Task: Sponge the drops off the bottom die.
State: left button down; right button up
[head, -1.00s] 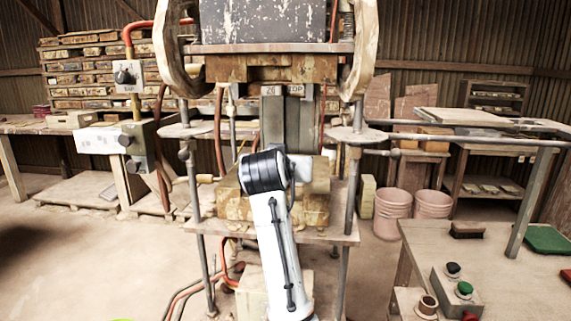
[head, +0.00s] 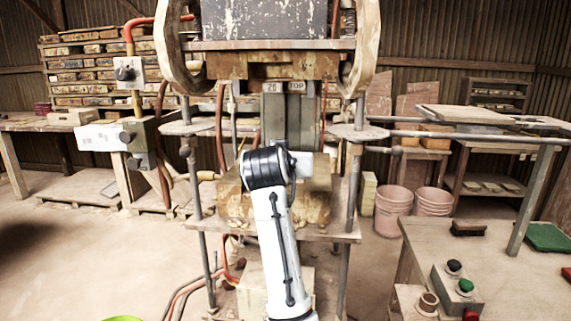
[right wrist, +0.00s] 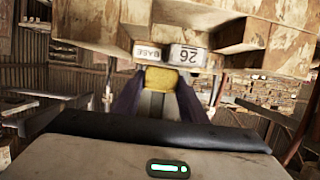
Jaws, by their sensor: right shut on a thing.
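My right gripper (right wrist: 158,92) shows in the right wrist view with dark blue fingers shut on a yellow sponge (right wrist: 161,77). In the head view my right arm reaches up in front of the press, and its wrist hides the fingers and sponge. The bottom die (head: 236,208) is a stained, yellow-brown block on the press's lower shelf, partly behind my arm. In the right wrist view, blocks with "BASE" and "26" plates (right wrist: 166,53) lie just beyond the sponge; I cannot tell whether they touch. No drops can be made out. My left gripper is out of view.
The upper die (head: 270,68), with a "26 TOP" plate below it, hangs over the gap. Steel posts (head: 352,190) flank the gap. A control box (head: 458,285) with buttons sits on the right table. Pink buckets (head: 393,208) stand behind on the floor.

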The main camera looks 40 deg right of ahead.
jog(key=shift+w+d, duration=0.1)
jog(key=shift+d, duration=0.1)
jog(key=shift+r+x, duration=0.25)
jog(key=shift+x, duration=0.95)
jog(key=shift+a+f, duration=0.1)
jog(key=shift+a, duration=0.05)
jog(key=shift+s+a, duration=0.7)
jog(key=shift+a, duration=0.1)
